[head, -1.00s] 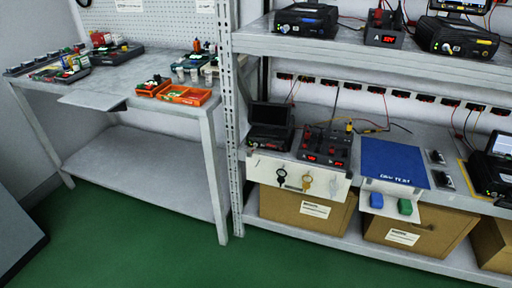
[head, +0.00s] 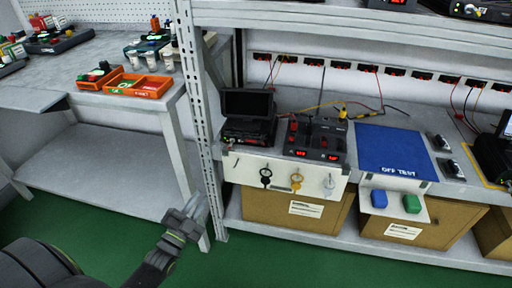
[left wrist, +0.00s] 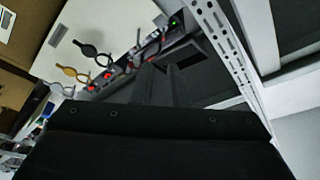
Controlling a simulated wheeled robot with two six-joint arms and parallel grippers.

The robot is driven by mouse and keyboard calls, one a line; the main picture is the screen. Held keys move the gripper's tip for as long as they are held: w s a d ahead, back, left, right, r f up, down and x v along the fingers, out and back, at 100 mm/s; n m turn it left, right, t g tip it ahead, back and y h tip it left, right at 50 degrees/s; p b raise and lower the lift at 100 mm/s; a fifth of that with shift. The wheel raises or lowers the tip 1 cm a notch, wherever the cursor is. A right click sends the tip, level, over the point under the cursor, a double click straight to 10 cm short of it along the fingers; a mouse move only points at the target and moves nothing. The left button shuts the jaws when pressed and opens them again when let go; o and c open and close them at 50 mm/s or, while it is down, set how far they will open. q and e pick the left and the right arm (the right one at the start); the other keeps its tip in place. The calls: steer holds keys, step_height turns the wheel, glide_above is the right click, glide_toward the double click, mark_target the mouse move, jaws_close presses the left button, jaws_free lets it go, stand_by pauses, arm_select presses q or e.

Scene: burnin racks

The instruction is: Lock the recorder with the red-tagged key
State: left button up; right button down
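The recorder (head: 248,130) is a black box with a raised dark screen at the left end of the bench; part of it also shows in the left wrist view (left wrist: 190,45). Keys hang on the white panel below it: one with a black tag (head: 265,176), one with a yellow-orange tag (head: 297,179) and one with a pale tag (head: 328,184). I cannot make out a red tag. My left gripper (head: 200,207) is in front of the rack's left post, left of and below the keys, touching none. Its fingers look close together and empty. My right gripper is not in view.
A dark power unit (head: 316,140) with red displays stands right of the recorder. A blue mat (head: 390,152) lies further right. The perforated rack post (head: 200,125) stands between the left table (head: 75,85) and the recorder. Cardboard boxes (head: 280,207) fill the lower shelf.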

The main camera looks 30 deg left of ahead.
mark_target(227, 152)
arm_select(q)
steer(key=x, duration=0.5)
steer(key=r+b+x, duration=0.1)
steer(key=x, duration=1.1)
steer(key=shift+s+d+r+b, duration=0.15)
steer(key=shift+d+b, duration=0.15)
steer(key=shift+w+r, duration=0.2)
steer(key=shift+w, duration=0.3)
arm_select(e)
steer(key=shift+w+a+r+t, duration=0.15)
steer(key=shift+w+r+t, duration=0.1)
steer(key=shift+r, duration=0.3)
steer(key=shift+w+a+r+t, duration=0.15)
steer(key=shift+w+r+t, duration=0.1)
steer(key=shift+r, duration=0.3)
arm_select(q)
jaws_close()
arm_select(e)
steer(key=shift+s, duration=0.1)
